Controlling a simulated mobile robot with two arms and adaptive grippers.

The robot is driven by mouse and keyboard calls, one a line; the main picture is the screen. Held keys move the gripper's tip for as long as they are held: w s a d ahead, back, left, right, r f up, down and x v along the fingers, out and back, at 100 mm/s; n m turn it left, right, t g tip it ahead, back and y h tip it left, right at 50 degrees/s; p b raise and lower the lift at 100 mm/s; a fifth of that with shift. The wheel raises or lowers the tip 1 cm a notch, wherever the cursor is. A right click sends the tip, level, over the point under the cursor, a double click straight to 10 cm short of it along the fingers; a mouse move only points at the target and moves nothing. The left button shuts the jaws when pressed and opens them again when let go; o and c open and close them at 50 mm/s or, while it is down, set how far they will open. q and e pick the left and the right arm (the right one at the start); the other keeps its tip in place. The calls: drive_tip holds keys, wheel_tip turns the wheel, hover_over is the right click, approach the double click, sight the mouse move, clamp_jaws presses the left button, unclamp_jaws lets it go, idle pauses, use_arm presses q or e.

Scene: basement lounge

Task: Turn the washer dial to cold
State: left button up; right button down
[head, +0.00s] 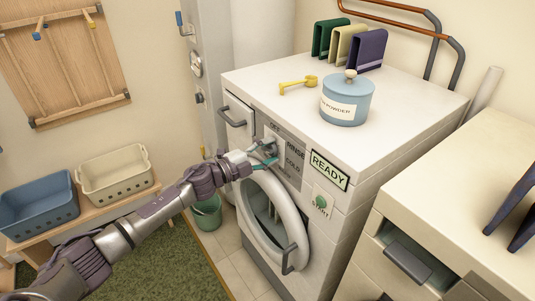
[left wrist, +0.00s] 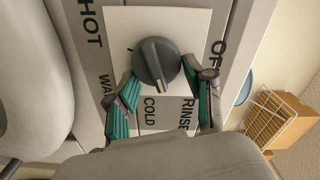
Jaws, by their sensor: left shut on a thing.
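The washer (head: 345,190) is a white front loader with a round door and a lit READY sign (head: 329,170). Its dial (left wrist: 155,62) is a dark grey knob on a white plate, with OFF, RINSE, COLD, WARM and HOT printed around it. A ridge runs across the dial, with its lower end towards the COLD and RINSE side; the exact setting is hard to tell. My left gripper (head: 258,158) is shut on the dial, with a green-padded finger on either side in the left wrist view (left wrist: 160,80). My right gripper is not in view.
The green START button (head: 320,203) is below the sign. A second machine (head: 450,190) stands at right. Baskets (head: 114,177) sit on a bench at left.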

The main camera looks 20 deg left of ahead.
use_arm(q)
drive_tip(key=m, duration=0.1)
drive_tip(key=m+b, duration=0.1)
drive_tip(key=m, duration=0.1)
drive_tip(key=m+b, duration=0.1)
drive_tip(key=m, duration=0.1)
drive_tip(key=shift+f, duration=0.35)
drive_tip(key=shift+m, duration=0.3)
drive_tip(key=o, duration=1.1)
drive_tip(key=shift+o, duration=0.2)
drive_tip(key=v, duration=1.2)
